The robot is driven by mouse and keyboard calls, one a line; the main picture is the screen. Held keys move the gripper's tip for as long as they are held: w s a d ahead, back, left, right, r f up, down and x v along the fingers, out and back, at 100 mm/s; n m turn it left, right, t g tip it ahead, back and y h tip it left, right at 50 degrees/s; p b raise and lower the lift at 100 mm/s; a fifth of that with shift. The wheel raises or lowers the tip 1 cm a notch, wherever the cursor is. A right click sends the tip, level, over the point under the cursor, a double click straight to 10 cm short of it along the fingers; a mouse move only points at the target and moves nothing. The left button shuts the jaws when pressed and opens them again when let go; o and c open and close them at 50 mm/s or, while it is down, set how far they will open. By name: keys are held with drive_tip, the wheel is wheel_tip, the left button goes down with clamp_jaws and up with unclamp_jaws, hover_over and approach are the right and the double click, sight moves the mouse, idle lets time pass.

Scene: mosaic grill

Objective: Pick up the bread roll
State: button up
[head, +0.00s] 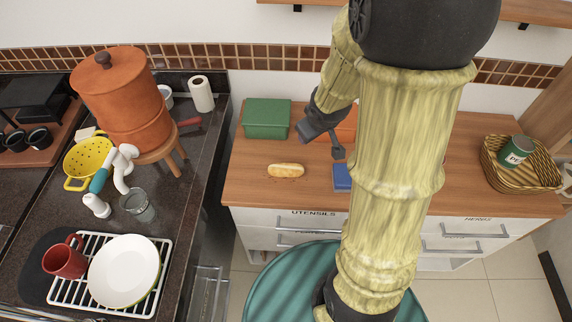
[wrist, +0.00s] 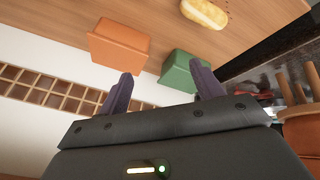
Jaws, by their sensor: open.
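The bread roll (head: 286,170) is a small golden oblong loaf lying on the wooden counter in the head view. It also shows at the top of the wrist view (wrist: 204,13). My gripper (head: 335,145) is to the right of the roll and apart from it, near the boxes. In the wrist view my gripper (wrist: 163,90) has its two dark fingers spread apart with nothing between them.
A green box (head: 266,118) stands behind the roll, and an orange box (wrist: 118,44) is beside it. A blue item (head: 342,177) lies right of the roll. A wicker basket (head: 520,175) holding a green can stands far right. Counter around the roll is clear.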

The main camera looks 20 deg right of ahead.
drive_tip(key=w+d+n+t+y+p, duration=0.1)
drive_tip(key=w+n+y+p, duration=0.1)
drive_tip(key=w+n+p, duration=0.3)
drive_tip(key=s+f+n+g+y+p, duration=0.1)
drive_tip(key=n, duration=0.1)
drive_tip(key=s+d+f+n+g+y+p, duration=0.1)
drive_tip(key=n+g, duration=0.1)
drive_tip(key=s+f+n+g+y, duration=0.1)
drive_tip(key=s+n+g, duration=0.1)
drive_tip(key=shift+d+f+p, duration=0.15)
drive_tip(key=shift+f+p, duration=0.1)
drive_tip(key=shift+p, duration=0.15)
hover_over(296, 168)
drive_tip(key=d, duration=0.2)
drive_tip(key=shift+y, duration=0.3)
drive_tip(key=f, duration=1)
drive_tip(key=shift+s+f, duration=0.2)
drive_tip(key=shift+f, duration=0.05)
drive_tip(key=shift+a+f, duration=0.15)
drive_tip(key=shift+f, duration=0.25)
